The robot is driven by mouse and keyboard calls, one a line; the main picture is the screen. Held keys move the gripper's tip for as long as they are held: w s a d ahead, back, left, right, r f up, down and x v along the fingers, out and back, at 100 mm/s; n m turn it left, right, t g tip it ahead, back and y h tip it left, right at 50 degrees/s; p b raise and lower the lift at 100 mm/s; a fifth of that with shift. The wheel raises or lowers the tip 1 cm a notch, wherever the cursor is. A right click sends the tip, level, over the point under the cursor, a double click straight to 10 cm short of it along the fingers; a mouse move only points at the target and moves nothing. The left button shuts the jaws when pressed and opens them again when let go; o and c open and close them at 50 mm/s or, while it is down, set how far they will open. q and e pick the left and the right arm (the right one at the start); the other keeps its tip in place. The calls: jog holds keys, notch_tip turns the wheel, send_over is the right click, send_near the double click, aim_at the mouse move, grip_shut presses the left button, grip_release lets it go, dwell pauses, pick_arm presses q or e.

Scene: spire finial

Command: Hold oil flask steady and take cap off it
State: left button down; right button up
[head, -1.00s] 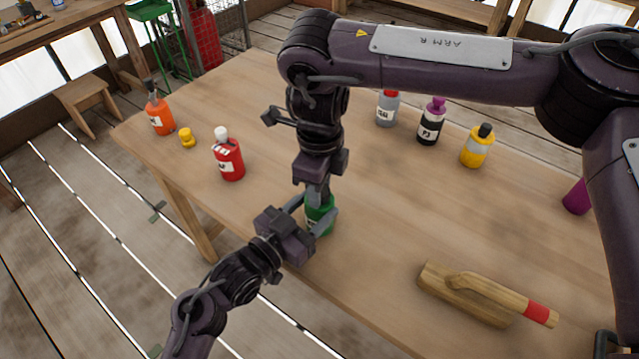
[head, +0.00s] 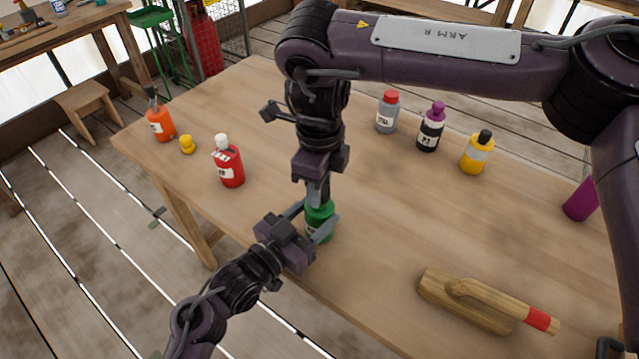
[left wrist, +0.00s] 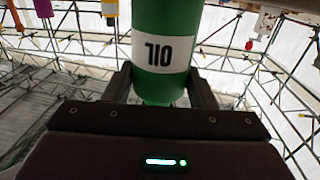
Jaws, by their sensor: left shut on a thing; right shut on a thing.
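The oil flask (head: 321,235) is green with a white label and stands near the table's front edge. In the left wrist view the flask (left wrist: 166,20) shows its label upside down, with a jaw on each side. My left gripper (head: 319,222) is shut on the flask's body from the front left. My right gripper (head: 318,196) points straight down from above and is shut at the flask's top. The cap is mostly hidden by the right jaws, and I cannot tell whether it still sits on the neck.
A red bottle (head: 229,167), yellow cap-like piece (head: 187,145) and orange bottle (head: 160,124) stand left. Grey (head: 386,115), black (head: 430,130) and yellow (head: 476,155) bottles stand behind right. A purple cup-like thing (head: 580,202) and wooden float (head: 470,303) are at right. Mid-table is clear.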

jog(key=shift+r, duration=2)
pick_arm(q)
jog(key=c, duration=0.5)
grip_release()
jog(key=b+v, duration=0.1)
jog(key=v, duration=1.1)
pick_arm(e)
jog(key=shift+f, duration=0.5)
